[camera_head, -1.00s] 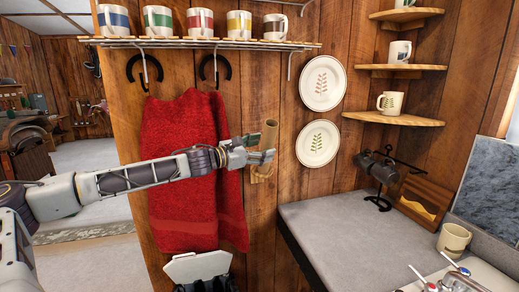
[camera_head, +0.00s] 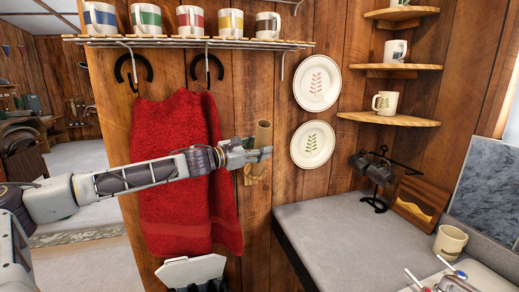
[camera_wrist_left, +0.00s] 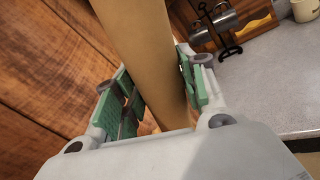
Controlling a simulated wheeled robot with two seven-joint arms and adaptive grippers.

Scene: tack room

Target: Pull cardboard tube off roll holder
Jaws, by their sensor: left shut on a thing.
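The brown cardboard tube (camera_head: 263,134) stands upright in front of the wooden wall in the head view. My left gripper (camera_head: 260,153) is shut on it, and its fingers hide part of the tube. In the left wrist view the tube (camera_wrist_left: 145,60) runs between the green finger pads of my left gripper (camera_wrist_left: 160,92). My right gripper is not in view.
A red towel (camera_head: 175,190) hangs on black hooks behind my left arm. A shelf (camera_head: 200,42) with several mugs is above. Two plates (camera_head: 313,144) hang right of the tube. A grey counter (camera_head: 340,225) with a mug stand (camera_head: 376,180) lies at the lower right.

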